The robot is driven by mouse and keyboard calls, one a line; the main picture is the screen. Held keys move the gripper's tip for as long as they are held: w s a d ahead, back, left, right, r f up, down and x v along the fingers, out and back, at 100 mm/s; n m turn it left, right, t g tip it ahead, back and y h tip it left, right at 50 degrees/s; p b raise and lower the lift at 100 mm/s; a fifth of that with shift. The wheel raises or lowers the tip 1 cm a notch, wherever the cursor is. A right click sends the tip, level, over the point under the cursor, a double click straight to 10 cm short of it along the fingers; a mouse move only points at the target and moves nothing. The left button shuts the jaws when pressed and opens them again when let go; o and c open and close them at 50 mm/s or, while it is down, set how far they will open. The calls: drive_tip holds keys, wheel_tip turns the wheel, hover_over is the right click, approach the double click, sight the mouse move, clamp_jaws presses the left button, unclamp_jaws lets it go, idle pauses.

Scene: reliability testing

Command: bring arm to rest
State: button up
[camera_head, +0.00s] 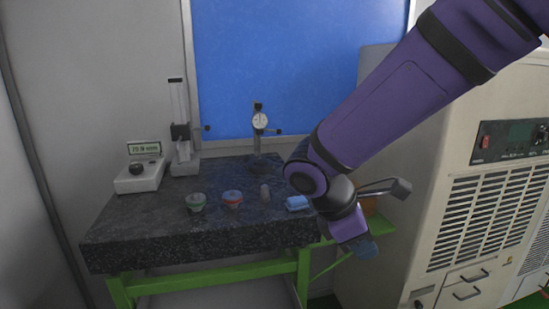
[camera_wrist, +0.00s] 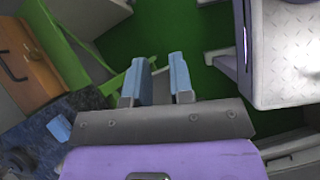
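My purple arm reaches in from the upper right of the head view, bent down at the wrist. My gripper (camera_head: 366,248) hangs just off the right end of the dark stone table (camera_head: 140,222), and its blue fingertips are small there. In the wrist view my gripper (camera_wrist: 163,78) has its two blue fingers apart, with nothing between them. Green floor shows beyond the fingers.
A blue block (camera_head: 297,203), a grey piece (camera_head: 265,193), two small cups (camera_head: 232,199) (camera_head: 196,203), a dial gauge stand (camera_head: 259,121), a height gauge (camera_head: 180,130) and a display box (camera_head: 140,178) stand on the table. A beige cabinet (camera_head: 400,240) stands close on the right.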

drive_tip(key=s+d+r+m+t+y, duration=0.5)
drive_tip(key=s+d+r+m, duration=0.6)
drive_tip(key=d+m, duration=0.3)
drive_tip(key=r+m+y, duration=0.1)
drive_tip(key=m, duration=0.2)
drive_tip(key=shift+s+d+y, duration=0.35)
drive_tip(key=shift+s+y, duration=0.05)
